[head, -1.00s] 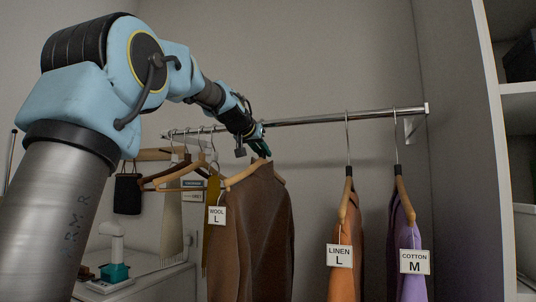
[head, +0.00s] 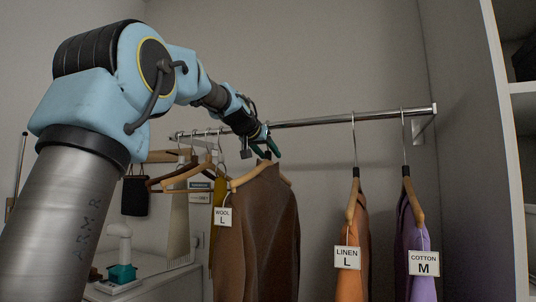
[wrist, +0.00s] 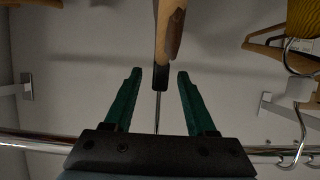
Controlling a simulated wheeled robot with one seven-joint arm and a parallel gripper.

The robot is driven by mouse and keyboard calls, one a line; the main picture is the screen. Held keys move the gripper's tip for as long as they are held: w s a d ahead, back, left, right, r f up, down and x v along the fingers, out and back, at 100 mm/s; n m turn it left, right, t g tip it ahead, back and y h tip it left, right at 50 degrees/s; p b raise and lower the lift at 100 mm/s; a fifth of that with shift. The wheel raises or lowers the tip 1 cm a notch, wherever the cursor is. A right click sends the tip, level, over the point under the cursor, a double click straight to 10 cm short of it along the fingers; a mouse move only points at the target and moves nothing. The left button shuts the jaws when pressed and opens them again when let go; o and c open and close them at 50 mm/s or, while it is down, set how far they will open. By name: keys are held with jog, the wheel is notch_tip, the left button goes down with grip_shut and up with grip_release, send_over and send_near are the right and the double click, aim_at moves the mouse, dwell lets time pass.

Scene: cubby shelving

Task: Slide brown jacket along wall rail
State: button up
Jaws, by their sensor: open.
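The brown jacket (head: 257,230) hangs upright on a wooden hanger with a "WOOL L" tag, left of the middle in the head view. The metal rail (head: 320,120) runs along the wall and crosses low in the wrist view (wrist: 30,143). My gripper (head: 268,150) is at the top of the jacket's hanger, just under the rail. In the wrist view my gripper's green fingers (wrist: 158,77) are open. The hanger's thin hook stem (wrist: 157,112) and black neck stand between them, with a gap on each side.
Right along the rail hang an orange garment (head: 353,240) and a purple garment (head: 414,245), before the end bracket (head: 418,128). Bare rail lies between brown and orange. Several hangers (head: 190,172) crowd the left.

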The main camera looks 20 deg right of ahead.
jog(key=b+v, duration=0.3)
jog(key=v, duration=0.7)
jog(key=shift+s+a+r+b, duration=0.1)
jog(key=shift+s+a+b, duration=0.15)
jog(key=shift+s+b, duration=0.05)
